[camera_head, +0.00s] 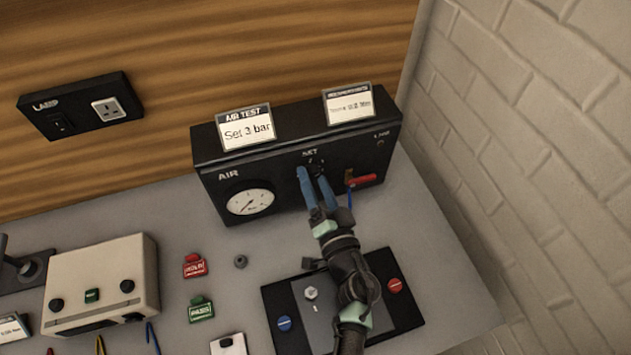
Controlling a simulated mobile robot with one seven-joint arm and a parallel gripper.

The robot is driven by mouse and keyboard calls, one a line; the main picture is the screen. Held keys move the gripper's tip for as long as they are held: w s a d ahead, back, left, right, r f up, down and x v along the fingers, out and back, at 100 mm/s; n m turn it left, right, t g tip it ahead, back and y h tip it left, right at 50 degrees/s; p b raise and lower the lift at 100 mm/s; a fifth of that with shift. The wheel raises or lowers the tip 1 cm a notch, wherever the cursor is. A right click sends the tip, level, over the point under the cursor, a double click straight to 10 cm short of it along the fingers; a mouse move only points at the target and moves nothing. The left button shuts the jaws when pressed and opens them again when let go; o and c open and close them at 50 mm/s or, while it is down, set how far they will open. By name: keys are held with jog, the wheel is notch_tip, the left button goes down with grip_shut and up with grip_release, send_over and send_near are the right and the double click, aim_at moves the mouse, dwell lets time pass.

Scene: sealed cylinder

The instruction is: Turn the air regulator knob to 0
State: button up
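The black air unit (222,178) stands at the back of the bench, with the words AIR and SET on its front. Its regulator knob (317,163) is dark, sits below SET, and is partly covered by my gripper. My gripper (310,170) has blue fingers that reach up to the knob, one on its left side and one over or beside its right. I cannot tell whether they touch it. The white round gauge (250,202) is on the left of the front; its reading is too small to be sure of. The knob's setting cannot be read.
A red lever (361,180) is right of the knob, close to my fingers. Cards (247,129) (349,107) stand on the unit. A black pad with blue and red discs (272,308) lies under my arm. A cream box (102,280) and red and green tags (195,266) (201,309) are left. A brick wall (540,120) bounds the right.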

grip_shut()
